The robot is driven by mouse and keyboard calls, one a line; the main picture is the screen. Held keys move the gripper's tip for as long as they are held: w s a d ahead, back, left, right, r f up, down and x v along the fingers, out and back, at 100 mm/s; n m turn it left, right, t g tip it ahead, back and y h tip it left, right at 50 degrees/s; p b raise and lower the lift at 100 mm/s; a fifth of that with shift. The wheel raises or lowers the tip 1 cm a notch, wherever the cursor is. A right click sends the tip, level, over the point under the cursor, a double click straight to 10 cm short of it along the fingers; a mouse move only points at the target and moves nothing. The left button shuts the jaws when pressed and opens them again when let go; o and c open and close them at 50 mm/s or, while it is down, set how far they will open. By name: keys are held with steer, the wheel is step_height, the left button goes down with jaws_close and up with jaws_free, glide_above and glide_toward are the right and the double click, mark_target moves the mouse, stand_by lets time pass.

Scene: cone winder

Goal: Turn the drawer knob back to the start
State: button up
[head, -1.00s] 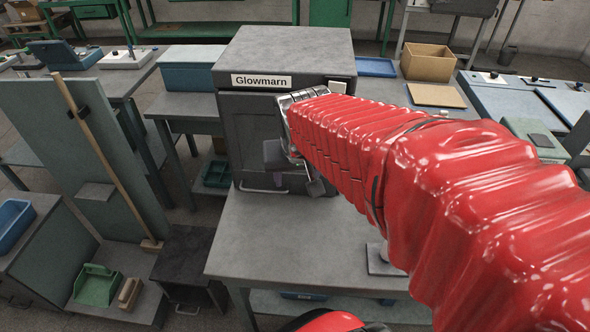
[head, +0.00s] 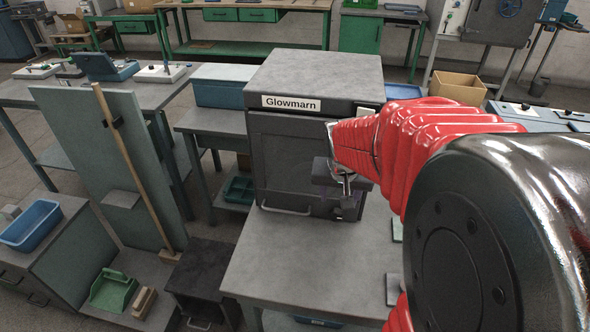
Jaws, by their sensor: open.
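A dark grey cabinet labelled "Glowmarn" (head: 275,150) stands on a grey table, with a silver bar handle (head: 285,211) low on its front. My gripper (head: 341,190) is in front of the lower right part of that front, its dark jaws apart. No object shows held between the jaws. A small purple patch shows by the jaws, too small and covered to identify. I cannot make out the drawer knob; my gripper and red-sleeved arm hide the right part of the front. Whether the gripper touches anything cannot be told.
The grey table top (head: 290,265) is clear in front of the cabinet. A green board with a wooden-handled broom (head: 135,165) stands to the left. A blue box (head: 222,88) sits on a bench behind left. A cardboard box (head: 458,88) is behind right.

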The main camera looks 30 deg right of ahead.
mark_target(336, 212)
steer(key=shift+x, duration=6.5)
steer(key=shift+c, duration=0.5)
steer(key=c, duration=0.9)
steer(key=shift+a, duration=0.15)
steer(key=shift+c, duration=0.2)
